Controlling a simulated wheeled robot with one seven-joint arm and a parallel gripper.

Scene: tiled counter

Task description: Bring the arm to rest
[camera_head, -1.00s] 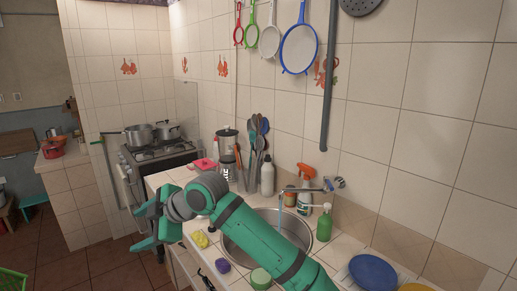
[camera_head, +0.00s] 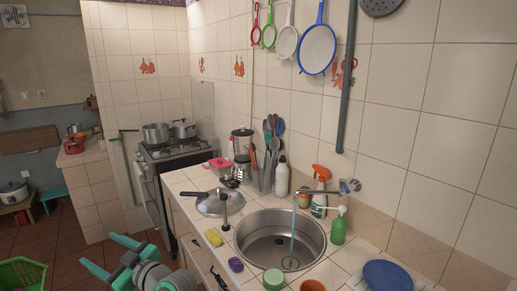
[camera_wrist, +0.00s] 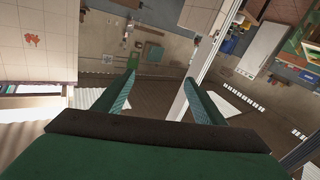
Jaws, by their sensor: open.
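My gripper (camera_head: 108,257) is low at the left of the head view, off the front of the counter, with its green fingers spread apart. In the wrist view the two green fingers (camera_wrist: 160,98) stand wide apart with nothing between them. Most of my arm is out of the head view, below its bottom edge. The gripper is apart from the counter and its objects.
A stove (camera_head: 170,158) with pots stands behind. A green basket (camera_head: 22,275) is at lower left. Open floor lies left of the counter.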

